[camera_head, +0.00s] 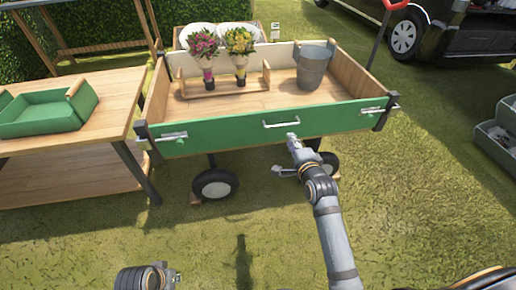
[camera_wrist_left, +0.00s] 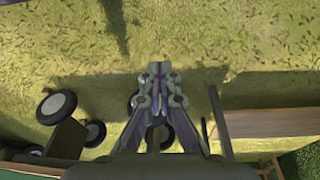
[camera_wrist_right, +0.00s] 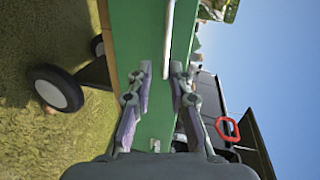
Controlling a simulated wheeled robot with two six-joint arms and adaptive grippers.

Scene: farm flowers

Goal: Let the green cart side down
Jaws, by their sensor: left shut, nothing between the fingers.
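The green cart side (camera_head: 225,134) is upright along the near edge of the wooden cart, with a pale handle (camera_head: 281,124) at its middle. A metal latch sits at its left end (camera_head: 168,137) and another at its right end (camera_head: 380,109). My right gripper (camera_head: 286,155) is open just below and in front of the handle. In the right wrist view, the handle (camera_wrist_right: 168,40) lines up with the gap between its fingertips; contact cannot be told. My left gripper (camera_head: 176,278) is low over the grass at the bottom; the left wrist view shows its fingers (camera_wrist_left: 159,68) shut and empty.
The cart holds a wooden rack (camera_head: 224,86) with two bouquets and a grey bucket (camera_head: 313,66). A wooden table (camera_head: 100,115) with a green tray (camera_head: 45,113) stands close at left. Grey crates (camera_head: 496,140) lie at right. Grass in front is clear.

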